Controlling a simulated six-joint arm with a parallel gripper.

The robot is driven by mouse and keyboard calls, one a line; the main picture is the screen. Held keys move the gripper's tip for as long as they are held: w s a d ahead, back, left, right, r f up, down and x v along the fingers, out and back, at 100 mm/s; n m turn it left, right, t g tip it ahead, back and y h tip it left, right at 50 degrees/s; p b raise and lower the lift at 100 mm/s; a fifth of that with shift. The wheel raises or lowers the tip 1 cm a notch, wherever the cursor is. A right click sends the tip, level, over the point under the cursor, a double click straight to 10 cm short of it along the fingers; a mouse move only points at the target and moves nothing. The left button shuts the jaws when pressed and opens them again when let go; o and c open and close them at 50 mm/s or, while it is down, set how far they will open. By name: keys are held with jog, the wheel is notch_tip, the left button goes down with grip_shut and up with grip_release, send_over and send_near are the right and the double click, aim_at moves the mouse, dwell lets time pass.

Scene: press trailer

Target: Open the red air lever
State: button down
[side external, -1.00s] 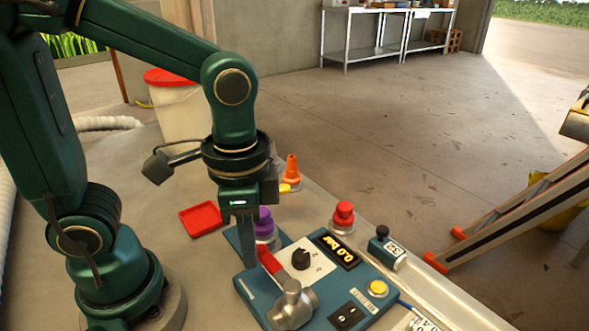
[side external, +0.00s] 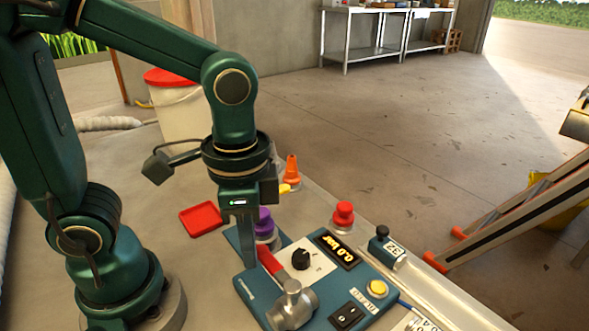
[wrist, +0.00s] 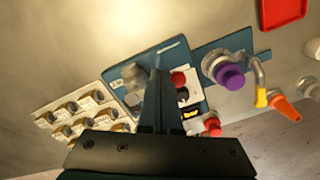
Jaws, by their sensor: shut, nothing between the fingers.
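The red air lever (side external: 270,261) sits on a grey metal valve (side external: 292,303) at the near-left of the blue control panel (side external: 246,288). The lever slants up and left from the valve. My gripper (side external: 249,265) is shut and empty, pointing down just left of the lever's upper end. I cannot tell whether it touches the lever. In the wrist view my gripper (wrist: 161,70) covers part of the panel, with the valve (wrist: 133,75) to its left and the red lever end (wrist: 179,79) to its right.
The panel carries a black knob (side external: 301,259), a display (side external: 338,248) reading 0.0 bar, a yellow button (side external: 377,288) and black switches (side external: 346,315). A purple cap (side external: 264,222), a red knob (side external: 343,214) and an orange nozzle (side external: 291,168) stand nearby. A red tray (side external: 201,219) lies behind.

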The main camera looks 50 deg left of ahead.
aim_at(265, 255)
jog(key=shift+f, duration=0.8)
jog(key=shift+w+a, duration=0.25)
jog(key=shift+w, duration=0.95)
